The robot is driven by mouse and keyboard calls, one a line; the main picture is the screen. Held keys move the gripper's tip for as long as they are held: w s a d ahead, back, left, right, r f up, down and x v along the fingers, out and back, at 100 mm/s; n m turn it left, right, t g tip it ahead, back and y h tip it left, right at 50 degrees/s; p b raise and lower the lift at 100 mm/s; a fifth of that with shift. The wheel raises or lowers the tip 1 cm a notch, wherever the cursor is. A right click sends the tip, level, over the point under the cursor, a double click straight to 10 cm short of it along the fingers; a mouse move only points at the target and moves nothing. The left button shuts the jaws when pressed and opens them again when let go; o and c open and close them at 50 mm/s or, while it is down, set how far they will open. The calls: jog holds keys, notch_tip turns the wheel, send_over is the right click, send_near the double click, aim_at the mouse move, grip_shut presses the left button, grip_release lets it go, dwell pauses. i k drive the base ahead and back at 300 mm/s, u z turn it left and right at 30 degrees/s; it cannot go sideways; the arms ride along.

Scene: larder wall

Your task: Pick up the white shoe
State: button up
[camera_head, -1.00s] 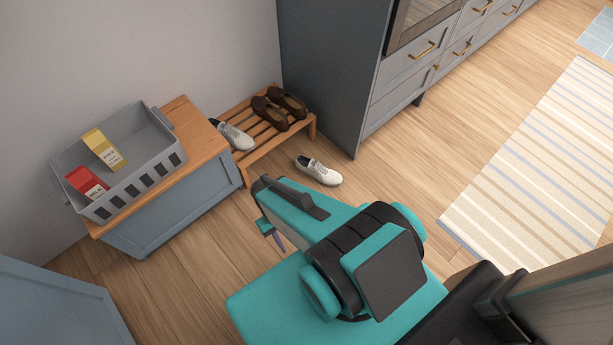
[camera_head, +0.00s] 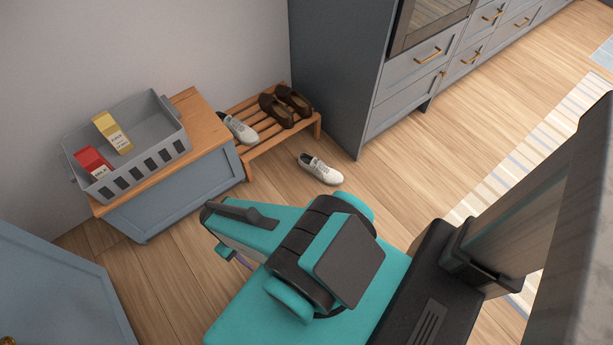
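A white shoe (camera_head: 320,169) lies on the wooden floor in front of the low shoe rack, apart from it. A second white shoe (camera_head: 240,129) sits on the left part of the slatted rack (camera_head: 262,140). My teal and black arm reaches across the lower middle of the view, nearer to me than both shoes. No shoe appears held in what shows.
Two brown shoes (camera_head: 285,107) stand on the rack. Left of it, a cabinet (camera_head: 187,188) bears a grey basket (camera_head: 134,184) with a red carton (camera_head: 93,161) and a yellow carton (camera_head: 112,131). A tall grey cabinet (camera_head: 335,75) stands right of the rack. Floor around the loose shoe is clear.

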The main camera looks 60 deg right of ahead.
aim_at(329, 176)
jog(key=u, duration=0.6)
jog(key=k, duration=1.75)
jog(key=z, duration=0.4)
jog(key=i, duration=0.7)
